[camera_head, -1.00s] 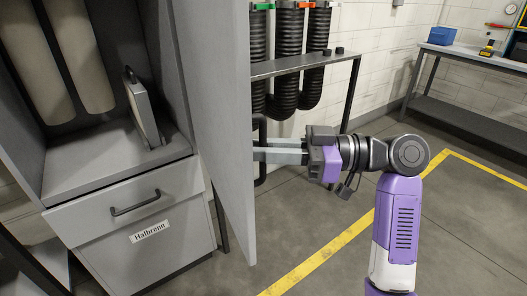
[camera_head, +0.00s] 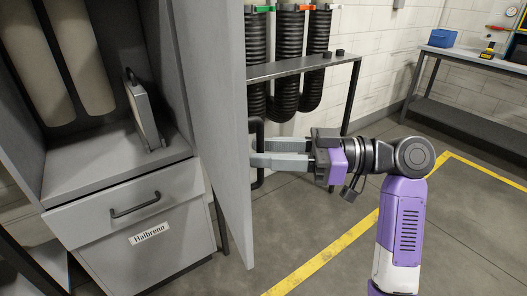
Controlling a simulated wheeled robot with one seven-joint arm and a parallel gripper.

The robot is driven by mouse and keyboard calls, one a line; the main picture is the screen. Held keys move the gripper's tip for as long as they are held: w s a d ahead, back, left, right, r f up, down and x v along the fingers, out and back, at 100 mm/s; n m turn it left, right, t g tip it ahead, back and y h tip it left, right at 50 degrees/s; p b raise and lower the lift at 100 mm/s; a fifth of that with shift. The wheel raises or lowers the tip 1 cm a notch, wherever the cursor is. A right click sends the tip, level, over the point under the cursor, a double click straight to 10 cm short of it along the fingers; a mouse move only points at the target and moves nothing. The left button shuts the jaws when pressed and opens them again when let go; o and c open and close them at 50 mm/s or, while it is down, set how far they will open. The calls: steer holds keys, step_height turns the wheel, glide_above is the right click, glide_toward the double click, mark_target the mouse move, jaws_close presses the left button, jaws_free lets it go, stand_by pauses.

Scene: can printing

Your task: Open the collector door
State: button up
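The grey collector door (camera_head: 217,120) stands swung open, seen nearly edge-on, to the right of the grey collector cabinet (camera_head: 120,178). The cabinet's inside shows, with tall beige cylinders (camera_head: 84,60) hanging in it. My gripper (camera_head: 254,153) reaches in from the right, with its fingers pointing left at the door's far side.
A grey panel (camera_head: 144,110) stands inside. Black hoses (camera_head: 288,60) hang behind a metal stand (camera_head: 300,67). A workbench (camera_head: 470,62) stands at the back right. Floor at the right is clear.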

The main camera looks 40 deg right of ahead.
steer(key=v, duration=0.7)
stand_by(0.5)
